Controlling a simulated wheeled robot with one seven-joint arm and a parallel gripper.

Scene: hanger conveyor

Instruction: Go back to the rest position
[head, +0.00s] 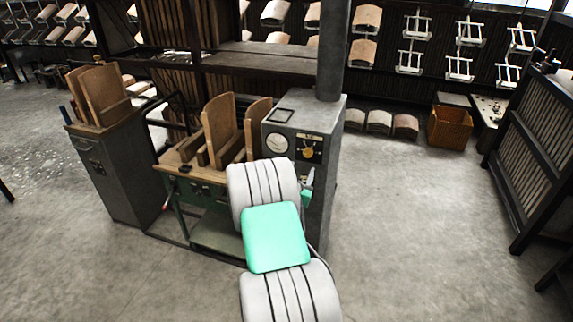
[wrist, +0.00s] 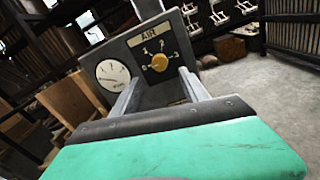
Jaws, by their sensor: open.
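My gripper (wrist: 159,80) is open and empty in the wrist view. Its two fingers stand apart and point toward the panel of a grey control cabinet (wrist: 150,28). A yellow knob (wrist: 159,62) marked AIR appears between and just beyond the fingertips; whether they touch it I cannot tell, though a gap seems to show. In the head view my arm reaches forward to the cabinet (head: 315,112). The knob shows there too (head: 308,152), and my gripper is mostly hidden behind my arm.
A round gauge (head: 277,142) sits left of the knob. A bench with wooden forms (head: 220,130) stands left of the cabinet, and a dark metal cabinet (head: 110,175) further left. A wooden crate (head: 450,127) and slatted rack (head: 535,150) stand right. Floor (head: 410,220) between is clear.

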